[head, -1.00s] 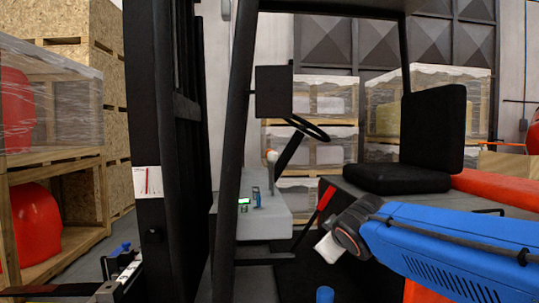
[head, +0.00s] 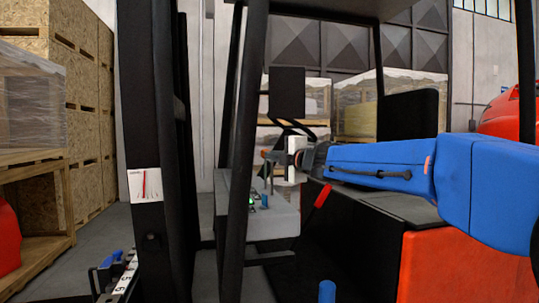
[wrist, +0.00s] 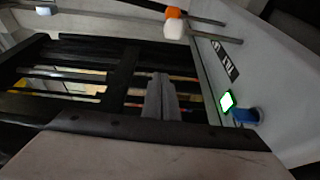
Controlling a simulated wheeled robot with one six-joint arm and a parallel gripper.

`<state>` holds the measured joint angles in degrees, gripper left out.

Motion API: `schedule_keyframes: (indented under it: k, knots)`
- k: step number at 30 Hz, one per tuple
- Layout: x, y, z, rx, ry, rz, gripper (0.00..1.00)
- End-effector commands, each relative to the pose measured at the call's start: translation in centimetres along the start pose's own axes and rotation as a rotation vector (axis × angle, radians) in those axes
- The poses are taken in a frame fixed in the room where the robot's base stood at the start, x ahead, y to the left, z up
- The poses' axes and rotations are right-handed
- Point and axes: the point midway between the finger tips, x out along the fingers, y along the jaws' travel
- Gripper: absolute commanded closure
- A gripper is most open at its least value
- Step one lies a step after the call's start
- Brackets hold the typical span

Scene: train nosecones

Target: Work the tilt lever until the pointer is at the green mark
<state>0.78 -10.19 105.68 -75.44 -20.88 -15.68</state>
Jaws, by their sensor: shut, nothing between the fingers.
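A white card (head: 145,185) on the black mast carries a red pointer line, near upright, with thinner marks beside it; no green mark can be made out. Levers rise from the grey console (head: 272,224). The wrist view shows a lever with an orange knob (wrist: 173,13) and one with a white knob (wrist: 174,29) close beside it; I cannot tell which is the tilt lever. My gripper (head: 277,157) is shut and empty, above the console by the lever tops. Its fingers (wrist: 160,97) are apart from the knobs in the wrist view. Contact is unclear in the head view.
A lit green display (wrist: 227,101) and a blue knob (wrist: 246,115) sit on the console beside a black label. A dark cab post (head: 243,150) stands left of the levers. The steering wheel (head: 290,127) is behind my gripper. The black seat (head: 408,118) is to the right.

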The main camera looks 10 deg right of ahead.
Motion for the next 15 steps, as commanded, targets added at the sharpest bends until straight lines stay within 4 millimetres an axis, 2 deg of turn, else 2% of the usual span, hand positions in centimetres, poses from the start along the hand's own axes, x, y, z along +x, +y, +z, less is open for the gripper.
schedule_keyframes:
  k: [10,15]
  knots:
    - [0.2,0.0,0.0,0.002,-0.001,0.000,1.00]
    - [1.8,-0.1,0.0,0.002,0.000,0.000,1.00]
